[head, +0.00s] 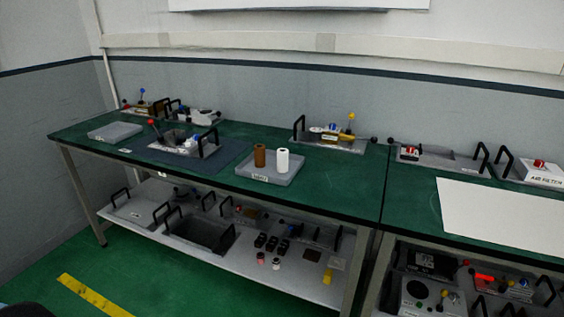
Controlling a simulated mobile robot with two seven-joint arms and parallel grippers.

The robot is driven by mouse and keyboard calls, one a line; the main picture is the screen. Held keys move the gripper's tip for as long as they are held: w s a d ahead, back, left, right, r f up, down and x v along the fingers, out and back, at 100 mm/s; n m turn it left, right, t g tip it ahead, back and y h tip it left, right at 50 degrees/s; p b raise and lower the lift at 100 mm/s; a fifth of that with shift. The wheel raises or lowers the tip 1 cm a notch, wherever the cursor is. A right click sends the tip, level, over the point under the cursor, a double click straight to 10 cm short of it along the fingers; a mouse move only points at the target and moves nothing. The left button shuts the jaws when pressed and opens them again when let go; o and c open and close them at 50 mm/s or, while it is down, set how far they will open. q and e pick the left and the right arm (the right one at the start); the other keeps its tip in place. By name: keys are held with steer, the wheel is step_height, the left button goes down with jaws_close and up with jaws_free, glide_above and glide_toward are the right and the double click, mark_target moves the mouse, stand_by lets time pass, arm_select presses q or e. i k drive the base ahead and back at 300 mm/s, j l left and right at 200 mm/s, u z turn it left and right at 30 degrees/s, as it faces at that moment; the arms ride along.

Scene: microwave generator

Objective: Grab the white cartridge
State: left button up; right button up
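The white cartridge (282,160) stands upright on a grey tray (255,178) near the front edge of the green bench. A brown cartridge (260,155) stands upright just left of it on the same tray, with a small gap between them. Neither of my grippers shows in the head view. A dark rounded shape sits at the bottom left corner, too little of it to identify.
The green bench (335,190) has free room right of the tray. Left are a handled tray of parts (185,148) and an empty grey tray (115,131). A parts tray (330,143) stands behind. A lower shelf (290,283) holds bins.

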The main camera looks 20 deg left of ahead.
mark_target(283, 153)
steer(key=i+j+u, duration=0.15)
steer(key=i, duration=1.05)
